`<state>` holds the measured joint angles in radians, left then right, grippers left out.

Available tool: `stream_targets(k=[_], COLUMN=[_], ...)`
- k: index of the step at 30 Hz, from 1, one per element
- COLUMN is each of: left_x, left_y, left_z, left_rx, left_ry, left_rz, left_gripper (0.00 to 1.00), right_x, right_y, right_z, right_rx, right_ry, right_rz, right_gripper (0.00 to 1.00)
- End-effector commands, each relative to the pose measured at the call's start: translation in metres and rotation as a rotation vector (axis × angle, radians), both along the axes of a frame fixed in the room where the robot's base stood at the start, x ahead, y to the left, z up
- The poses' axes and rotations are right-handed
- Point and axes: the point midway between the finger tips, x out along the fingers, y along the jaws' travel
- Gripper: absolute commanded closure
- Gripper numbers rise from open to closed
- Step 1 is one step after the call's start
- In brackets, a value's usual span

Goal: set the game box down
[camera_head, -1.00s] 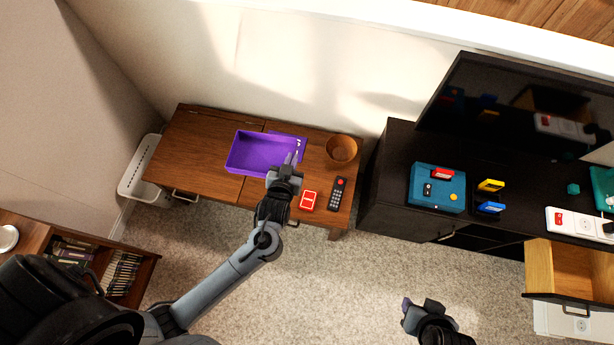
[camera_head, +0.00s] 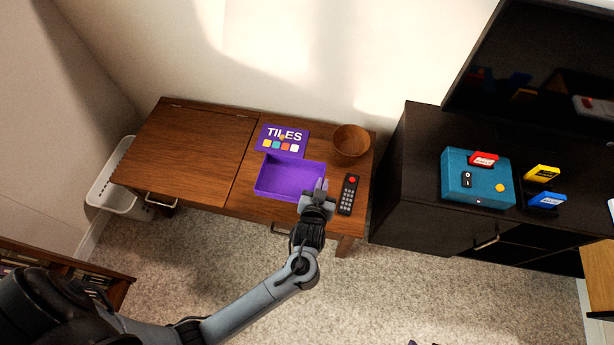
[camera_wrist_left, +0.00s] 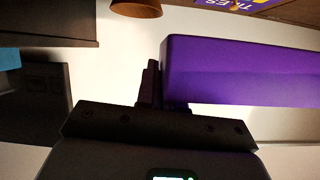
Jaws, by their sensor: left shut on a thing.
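The open purple game box (camera_head: 290,192) is at the front of the wooden table, just in front of the flat purple TILES lid (camera_head: 283,141). My left gripper (camera_head: 318,190) is shut on the box's right front wall. In the left wrist view the purple wall (camera_wrist_left: 240,75) runs right from the dark fingers (camera_wrist_left: 152,88). The box looks roughly level; I cannot tell whether its bottom touches the table. Only a sliver of my right gripper (camera_head: 412,343) shows at the bottom edge, its jaws cut off.
A wooden bowl (camera_head: 351,141) stands behind the box and a dark remote (camera_head: 348,195) lies right of my gripper. The table's left half (camera_head: 185,155) is clear. A dark cabinet (camera_head: 415,190) with a teal box (camera_head: 478,179) stands at the right.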

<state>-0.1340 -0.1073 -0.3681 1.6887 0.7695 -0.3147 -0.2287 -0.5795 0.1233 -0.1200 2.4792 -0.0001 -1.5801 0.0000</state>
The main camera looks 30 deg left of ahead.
Motion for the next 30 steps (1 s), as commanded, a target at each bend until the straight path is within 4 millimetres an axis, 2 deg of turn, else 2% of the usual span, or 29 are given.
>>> stream_targets(k=[1, 3, 10, 14, 24, 30], left_x=[0.003, 0.006, 0.010, 0.009, -0.005, -0.012], left_y=[-0.002, -0.003, -0.004, 0.004, 0.066, 0.097], left_z=[-0.016, -0.023, -0.037, -0.045, -0.086, -0.103], left_rx=[0.000, 0.002, 0.009, 0.013, 0.018, 0.016], left_ry=[-0.002, -0.002, 0.000, 0.003, 0.004, 0.003], left_rz=[0.000, 0.000, 0.000, 0.001, 0.000, 0.001], left_gripper=[1.00, 1.00, 1.00, 1.00, 1.00, 1.00], right_x=[0.000, 0.000, 0.000, 0.000, 0.000, 0.000], right_y=[0.000, 0.000, 0.000, 0.001, 0.001, 0.001], right_z=[-0.020, -0.030, -0.050, -0.058, -0.093, -0.110], right_rx=[0.000, 0.000, 0.001, 0.003, 0.006, 0.006], right_ry=[0.000, 0.000, 0.000, -0.001, -0.001, 0.000], right_rz=[0.000, 0.000, -0.001, -0.002, -0.003, -0.003], right_gripper=[0.57, 0.57, 0.57, 0.57, 0.57, 0.57])
